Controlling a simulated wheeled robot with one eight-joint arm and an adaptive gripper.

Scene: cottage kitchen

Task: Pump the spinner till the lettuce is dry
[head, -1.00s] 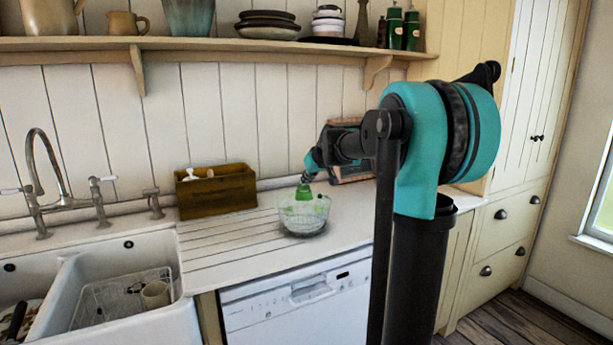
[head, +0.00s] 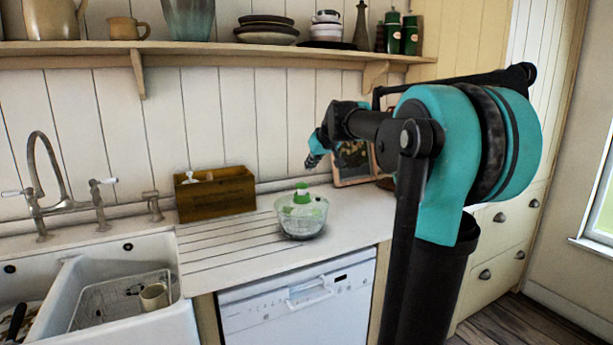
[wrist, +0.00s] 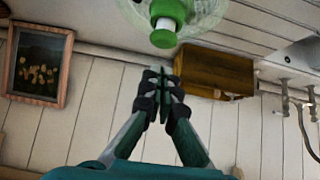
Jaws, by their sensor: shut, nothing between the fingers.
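The salad spinner (head: 290,226) is a clear bowl with a clear lid, upright on the ribbed white drainboard. Patches of green that look like lettuce (head: 318,213) show through it. A green pump knob (head: 301,190) stands up from the middle of the lid. My gripper (head: 309,164) is shut and empty, above the knob and apart from it. In the wrist view the closed fingertips (wrist: 163,76) point toward the green knob (wrist: 163,35), with a gap between, and the lid shows at the top edge. How wet the lettuce is cannot be seen.
A wooden box (head: 217,195) stands left of the spinner by the wall. A framed picture (head: 355,164) leans behind it to the right. A shelf (head: 200,44) with crockery runs above. The sink (head: 110,255) and tap are at left. The counter in front of the spinner is clear.

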